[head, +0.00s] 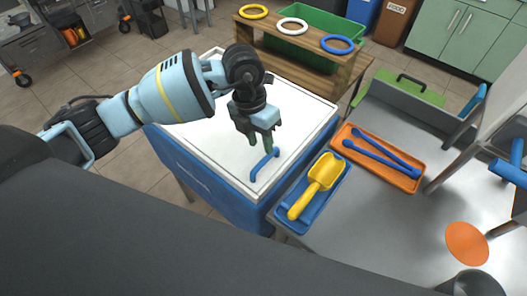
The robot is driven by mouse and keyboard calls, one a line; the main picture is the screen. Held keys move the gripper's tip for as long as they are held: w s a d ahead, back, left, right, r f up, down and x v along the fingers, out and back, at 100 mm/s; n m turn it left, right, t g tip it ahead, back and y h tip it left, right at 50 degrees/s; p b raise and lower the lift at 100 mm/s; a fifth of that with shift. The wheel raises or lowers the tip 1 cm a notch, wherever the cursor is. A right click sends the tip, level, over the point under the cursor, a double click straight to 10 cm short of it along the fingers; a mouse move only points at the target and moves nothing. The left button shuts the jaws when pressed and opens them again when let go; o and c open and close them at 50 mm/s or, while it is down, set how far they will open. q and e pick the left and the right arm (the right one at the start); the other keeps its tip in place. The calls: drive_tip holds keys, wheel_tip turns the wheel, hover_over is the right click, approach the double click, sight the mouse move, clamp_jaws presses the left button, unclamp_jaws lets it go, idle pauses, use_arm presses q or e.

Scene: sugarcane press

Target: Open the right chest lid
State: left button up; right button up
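A blue chest (205,190) with a flat white lid (205,135) stands left of the grey worktop. The lid lies shut, and a blue bar handle (262,166) is fixed near its right side. My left gripper (261,146) points down over the lid, with its dark fingers apart at the far end of the handle. I cannot tell whether the fingers touch the handle. My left arm hides part of the lid's far left. My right gripper is not in view.
Right of the chest, a grey worktop (375,220) holds a blue tray (283,215) with a yellow scoop (318,184), and an orange tray (402,178) with blue tongs (378,150). A wooden stand (290,61) with three rings is behind the chest. An orange disc (467,243) lies at right.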

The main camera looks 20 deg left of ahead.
sight(264, 159)
use_arm(q)
drive_tip(key=shift+s+d+f, duration=0.1)
drive_tip(key=shift+d+f, duration=0.15)
drive_tip(key=shift+f, duration=1)
drive_tip(key=shift+d+f, duration=0.25)
drive_tip(key=shift+f, duration=1)
clamp_jaws()
